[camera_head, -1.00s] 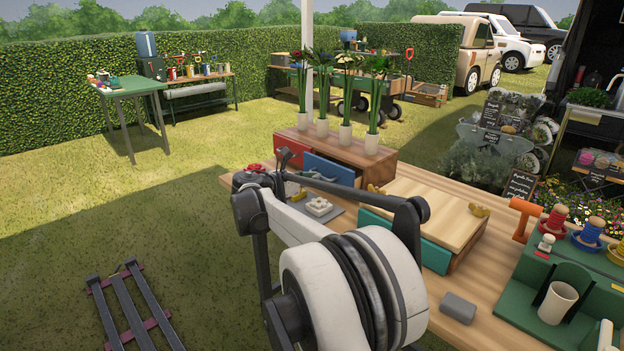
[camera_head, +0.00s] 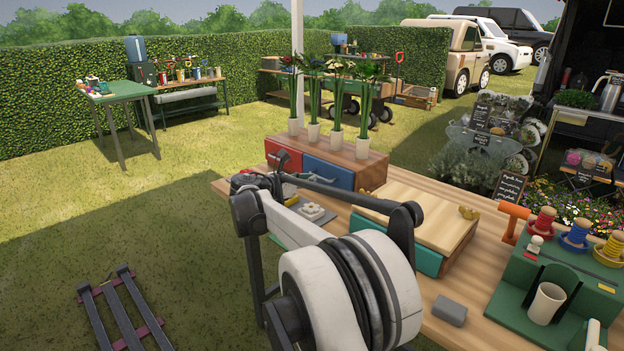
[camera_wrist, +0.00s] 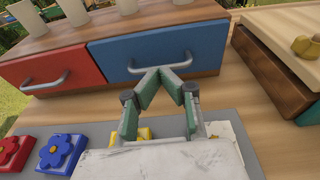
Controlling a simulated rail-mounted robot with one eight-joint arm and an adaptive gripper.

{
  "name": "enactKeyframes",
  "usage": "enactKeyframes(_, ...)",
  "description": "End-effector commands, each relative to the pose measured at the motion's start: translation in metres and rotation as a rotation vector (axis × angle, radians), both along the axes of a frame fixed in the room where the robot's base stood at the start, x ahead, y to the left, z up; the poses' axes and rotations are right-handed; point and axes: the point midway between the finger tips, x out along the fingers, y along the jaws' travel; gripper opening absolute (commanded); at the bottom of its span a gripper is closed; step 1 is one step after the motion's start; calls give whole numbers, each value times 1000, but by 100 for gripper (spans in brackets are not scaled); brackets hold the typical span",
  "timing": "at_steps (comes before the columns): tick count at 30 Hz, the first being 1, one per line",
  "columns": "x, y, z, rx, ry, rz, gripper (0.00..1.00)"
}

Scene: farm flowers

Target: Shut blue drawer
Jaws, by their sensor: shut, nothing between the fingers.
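The blue drawer (camera_wrist: 165,50) is the right one of two in a small wooden cabinet (camera_wrist: 140,18). In the wrist view its front looks flush with the red drawer (camera_wrist: 50,70) beside it, and no gap shows. It also shows in the head view (camera_head: 328,172), partly behind my arm. My gripper (camera_wrist: 165,71) is shut and empty, its fingertips meeting in front of the blue drawer at its grey handle (camera_wrist: 160,66). I cannot tell whether they touch it. My arm hides much of the gripper in the head view.
White vases of flowers (camera_head: 336,139) stand on the cabinet. A wooden box with a teal drawer (camera_head: 415,252) is on the right. A grey tray with red and blue flower blocks (camera_wrist: 58,152) lies below my gripper. A grey block (camera_head: 449,310) lies near the table edge.

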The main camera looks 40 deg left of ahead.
Motion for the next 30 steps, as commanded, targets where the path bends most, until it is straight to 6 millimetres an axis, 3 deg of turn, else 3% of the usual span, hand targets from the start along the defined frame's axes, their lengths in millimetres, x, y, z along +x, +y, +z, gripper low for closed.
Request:
enactKeyframes(9,-65,7,17,-1,-1,1,0)
enactKeyframes(15,-95,11,22,0,-1,1,0)
enactKeyframes(21,-108,12,24,0,0,-1,0)
enactKeyframes(30,-104,7,27,11,0,-7,0)
